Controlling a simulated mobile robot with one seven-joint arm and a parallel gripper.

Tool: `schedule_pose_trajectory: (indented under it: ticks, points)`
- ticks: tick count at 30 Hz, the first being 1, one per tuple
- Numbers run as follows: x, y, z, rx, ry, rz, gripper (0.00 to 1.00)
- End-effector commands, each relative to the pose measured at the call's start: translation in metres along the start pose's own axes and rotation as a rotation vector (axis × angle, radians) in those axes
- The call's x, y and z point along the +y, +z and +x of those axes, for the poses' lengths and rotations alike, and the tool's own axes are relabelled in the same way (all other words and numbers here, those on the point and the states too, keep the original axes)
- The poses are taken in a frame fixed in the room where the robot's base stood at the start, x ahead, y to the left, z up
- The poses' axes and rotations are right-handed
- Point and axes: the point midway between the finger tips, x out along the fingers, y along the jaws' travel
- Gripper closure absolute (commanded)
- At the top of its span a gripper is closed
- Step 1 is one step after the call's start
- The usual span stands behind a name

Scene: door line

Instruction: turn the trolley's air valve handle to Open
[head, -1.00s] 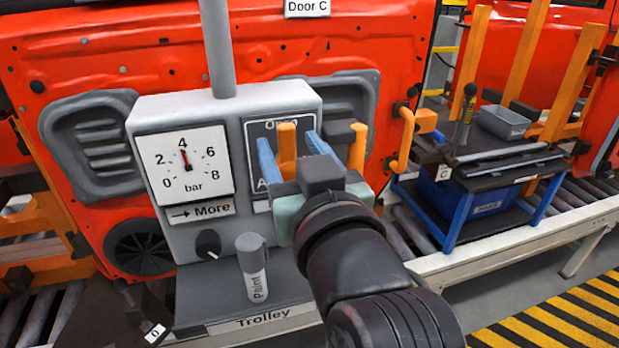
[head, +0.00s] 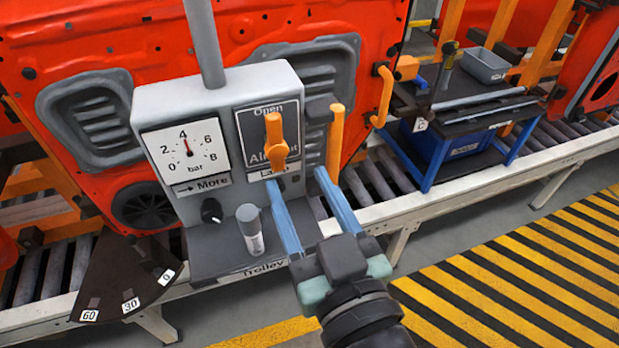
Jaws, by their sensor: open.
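The orange air valve handle (head: 274,135) sits on the dark plate (head: 251,131) at the right of the grey trolley panel. Its lever stands upright, with its tip just under the word Open. Lettering lower on the plate is partly hidden by the handle. My gripper (head: 297,178) is open and empty, its two blue fingers spread apart. It is below and in front of the handle, with clear space between them. The fingertips point up towards the panel.
A pressure gauge (head: 187,152) reads about 4 bar, above a black knob (head: 212,210). A grey paint container (head: 250,229) stands on the trolley shelf (head: 205,262). An orange upright bar (head: 335,141) is right of the panel. The red door (head: 330,20) is behind.

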Motion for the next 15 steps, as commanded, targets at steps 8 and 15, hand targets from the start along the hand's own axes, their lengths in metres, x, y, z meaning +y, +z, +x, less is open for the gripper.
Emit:
schedule_pose_trajectory:
  ticks: [8, 15]
  points:
    - [0.001, -0.001, -0.017, -0.001, 0.003, 0.001, 0.43]
    - [0.001, 0.000, -0.019, 0.000, 0.003, -0.001, 0.43]
